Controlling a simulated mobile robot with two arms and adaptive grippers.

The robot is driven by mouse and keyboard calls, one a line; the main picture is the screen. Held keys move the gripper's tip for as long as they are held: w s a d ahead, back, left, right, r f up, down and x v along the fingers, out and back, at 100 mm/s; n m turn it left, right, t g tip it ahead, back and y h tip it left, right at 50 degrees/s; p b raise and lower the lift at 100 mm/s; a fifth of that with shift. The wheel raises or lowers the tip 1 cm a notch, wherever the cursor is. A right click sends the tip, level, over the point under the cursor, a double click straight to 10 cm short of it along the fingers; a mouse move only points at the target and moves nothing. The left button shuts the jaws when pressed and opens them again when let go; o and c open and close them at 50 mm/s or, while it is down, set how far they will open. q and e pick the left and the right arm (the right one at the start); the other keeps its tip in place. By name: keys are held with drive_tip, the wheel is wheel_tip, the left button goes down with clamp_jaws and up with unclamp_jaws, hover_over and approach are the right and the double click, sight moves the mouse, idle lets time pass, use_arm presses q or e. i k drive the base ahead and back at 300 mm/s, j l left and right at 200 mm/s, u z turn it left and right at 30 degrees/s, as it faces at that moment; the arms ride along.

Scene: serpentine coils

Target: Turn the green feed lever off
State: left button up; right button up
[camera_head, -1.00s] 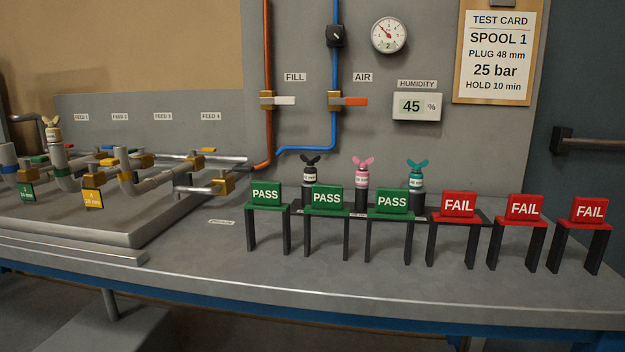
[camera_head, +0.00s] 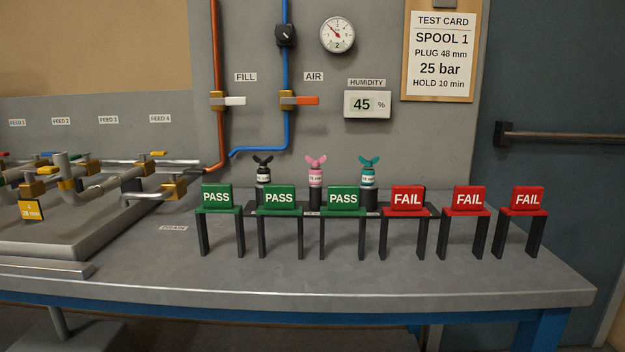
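The pipe manifold (camera_head: 65,170) at the left is cut off by the picture's left edge. On it I see a red lever (camera_head: 3,154) at the very edge, a blue lever (camera_head: 45,154), and a yellow lever (camera_head: 158,154) below the FEED 4 label (camera_head: 160,119). Another yellow lever (camera_head: 47,170) sits nearer the front. Neither of my grippers is in view.
The bench (camera_head: 330,270) holds a row of green PASS blocks (camera_head: 280,198) and red FAIL blocks (camera_head: 407,198) on black stands. Black, pink and teal plugs (camera_head: 316,175) stand behind them. The FILL valve lever (camera_head: 235,101) and AIR valve lever (camera_head: 306,101) are on the wall panel.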

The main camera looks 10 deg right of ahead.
sight(87, 156)
drive_tip(key=i+j+z, duration=0.15)
drive_tip(key=j, duration=1.05)
drive_tip(key=i+j+z, duration=0.2)
drive_tip(key=j, duration=1)
drive_tip(key=j+z, duration=0.15)
drive_tip(key=j, duration=1.05)
drive_tip(key=i+j+z, duration=0.15)
drive_tip(key=j, duration=0.2)
drive_tip(key=i+j+z, duration=0.2)
drive_tip(key=j, duration=0.2)
drive_tip(key=j+z, duration=0.15)
drive_tip(key=j, duration=0.2)
drive_tip(key=k+l+u, duration=0.2)
drive_tip(key=u, duration=0.2)
drive_tip(key=k+u, duration=0.4)
